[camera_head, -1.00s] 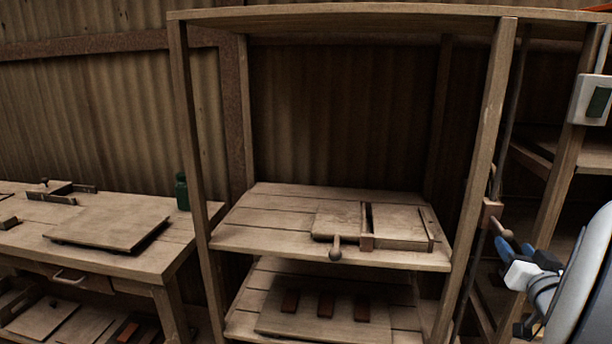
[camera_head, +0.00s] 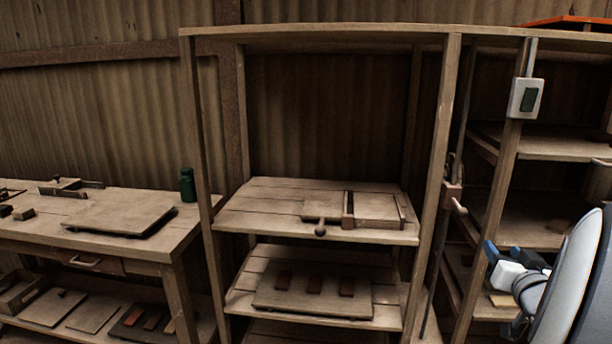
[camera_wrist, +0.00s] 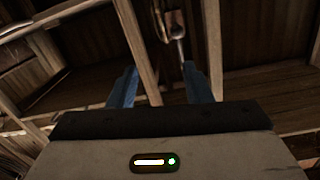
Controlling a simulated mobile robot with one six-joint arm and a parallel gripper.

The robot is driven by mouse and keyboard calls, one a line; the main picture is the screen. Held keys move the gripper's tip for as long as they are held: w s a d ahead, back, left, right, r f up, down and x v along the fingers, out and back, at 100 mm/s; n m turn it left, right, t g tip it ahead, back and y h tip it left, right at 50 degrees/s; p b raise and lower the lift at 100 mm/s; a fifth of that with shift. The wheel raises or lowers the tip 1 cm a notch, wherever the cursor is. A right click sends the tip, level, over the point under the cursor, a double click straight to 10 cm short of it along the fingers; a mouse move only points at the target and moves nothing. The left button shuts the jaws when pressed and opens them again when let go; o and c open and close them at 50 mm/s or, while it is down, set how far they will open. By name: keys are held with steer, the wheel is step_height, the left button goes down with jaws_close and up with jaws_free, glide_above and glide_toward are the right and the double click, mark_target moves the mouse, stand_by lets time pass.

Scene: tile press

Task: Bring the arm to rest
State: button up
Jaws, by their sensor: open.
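My gripper shows at the right of the head view with its blue fingertips (camera_head: 502,252), in front of the shelving on the right. In the wrist view my gripper (camera_wrist: 160,88) has its two blue fingers well apart with nothing between them. Beyond the fingers stand a wooden post (camera_wrist: 136,50) and a lever with a handle (camera_wrist: 179,35), which looks apart from the fingers. My arm's pale link covers the lower right corner of the head view.
A wooden frame holds a shelf (camera_head: 270,215) with a sliding wooden piece and knob. A lower board (camera_head: 265,300) carries three reddish tiles. A workbench (camera_head: 180,235) with a green jar (camera_head: 187,185) stands left. A switch box (camera_head: 525,98) is on the right post.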

steer(key=s+a+r+n+g+p, duration=0.1)
steer(key=s+a+r+g+p, duration=0.15)
steer(key=a+g+p, duration=0.95)
steer(key=s+a+n+g+y+p, duration=0.1)
steer(key=s+a+n+y, duration=0.1)
steer(key=s+a, duration=0.4)
steer(key=s+a+r+n+g+y+p, duration=0.1)
steer(key=s+a+n+y, duration=0.1)
steer(key=s+a, duration=0.4)
steer(key=a, duration=0.5)
steer(key=shift+s+a+r+y+p, duration=0.25)
steer(key=shift+a+r+y+p, duration=0.05)
steer(key=shift+a+y+p, duration=0.1)
steer(key=shift+d, duration=0.1)
